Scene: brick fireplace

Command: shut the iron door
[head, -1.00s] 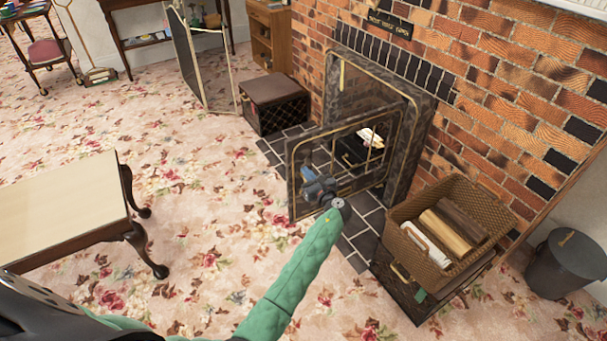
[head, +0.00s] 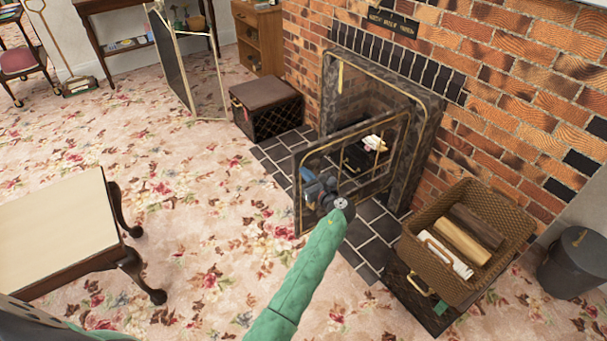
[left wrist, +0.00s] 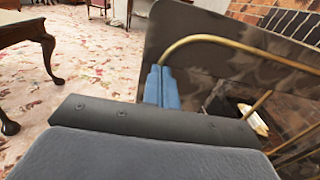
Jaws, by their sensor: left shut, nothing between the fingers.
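The iron door (head: 345,136) is dark with brass trim and stands open, swung out from the fireplace frame (head: 430,125) in the brick wall. It also shows in the left wrist view (left wrist: 185,25), close in front of my fingers. My left gripper (head: 313,184) is shut and empty, at the outer, free-edge side of the door. In the left wrist view its blue fingers (left wrist: 161,87) are together against or just in front of the door; I cannot tell if they touch. My right gripper is not in view.
A dark box (head: 267,107) and a folding screen (head: 190,65) stand at the back. A low table (head: 50,235) is at the left. Carpet between is clear.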

